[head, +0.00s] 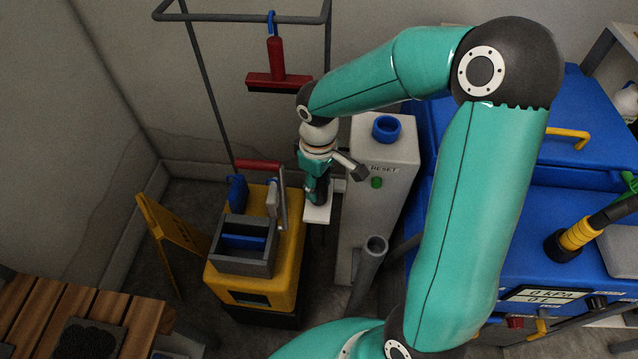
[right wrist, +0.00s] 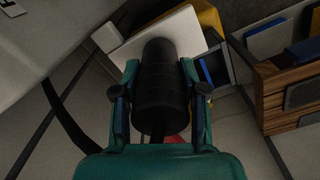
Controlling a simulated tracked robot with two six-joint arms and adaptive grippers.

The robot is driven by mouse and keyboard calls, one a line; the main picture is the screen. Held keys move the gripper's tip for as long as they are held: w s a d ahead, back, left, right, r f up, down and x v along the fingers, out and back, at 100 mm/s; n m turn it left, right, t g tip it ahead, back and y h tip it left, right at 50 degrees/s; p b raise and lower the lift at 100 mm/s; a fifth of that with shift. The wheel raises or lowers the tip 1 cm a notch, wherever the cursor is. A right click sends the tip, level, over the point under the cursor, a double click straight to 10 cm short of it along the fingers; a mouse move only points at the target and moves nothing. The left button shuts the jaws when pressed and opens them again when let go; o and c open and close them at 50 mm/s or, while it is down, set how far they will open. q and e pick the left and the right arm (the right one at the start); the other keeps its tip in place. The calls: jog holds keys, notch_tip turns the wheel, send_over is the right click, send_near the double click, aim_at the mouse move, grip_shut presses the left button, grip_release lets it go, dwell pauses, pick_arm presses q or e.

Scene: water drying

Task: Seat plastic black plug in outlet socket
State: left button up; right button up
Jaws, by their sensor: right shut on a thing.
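My right gripper (head: 317,192) is pointed down beside the grey cabinet in the head view. In the right wrist view my right gripper (right wrist: 158,95) is shut on the black plug (right wrist: 158,75), a ribbed dark cylinder between the two fingers. The plug's far end lies in front of a white plate (right wrist: 188,35), which hides behind it whatever socket opening there is. In the head view the white plate (head: 317,214) shows just below the gripper. I cannot tell whether plug and plate touch. My left gripper is not in view.
A grey cabinet (head: 378,160) with a green reset button (head: 376,183) stands close to the right of the gripper. A yellow cart (head: 262,285) with a grey bin stands to the left. A red squeegee (head: 277,80) hangs behind. A blue machine (head: 570,215) fills the right.

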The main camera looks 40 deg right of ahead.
notch_tip(320, 180, up, 18)
jog(key=r+p, duration=0.1)
notch_tip(320, 180, up, 8)
jog(key=f+p, duration=0.1)
jog(key=p, duration=0.3)
send_over(389, 116)
jog(key=s+a, duration=0.1)
jog(key=a, duration=0.1)
jog(key=shift+s+a+f+b, duration=0.1)
jog(key=shift+f+b, duration=0.3)
jog(key=shift+f, duration=4.1)
jog(key=shift+s+a+f+b, duration=0.1)
jog(key=shift+f+b, duration=0.25)
jog(key=shift+f, duration=4.15)
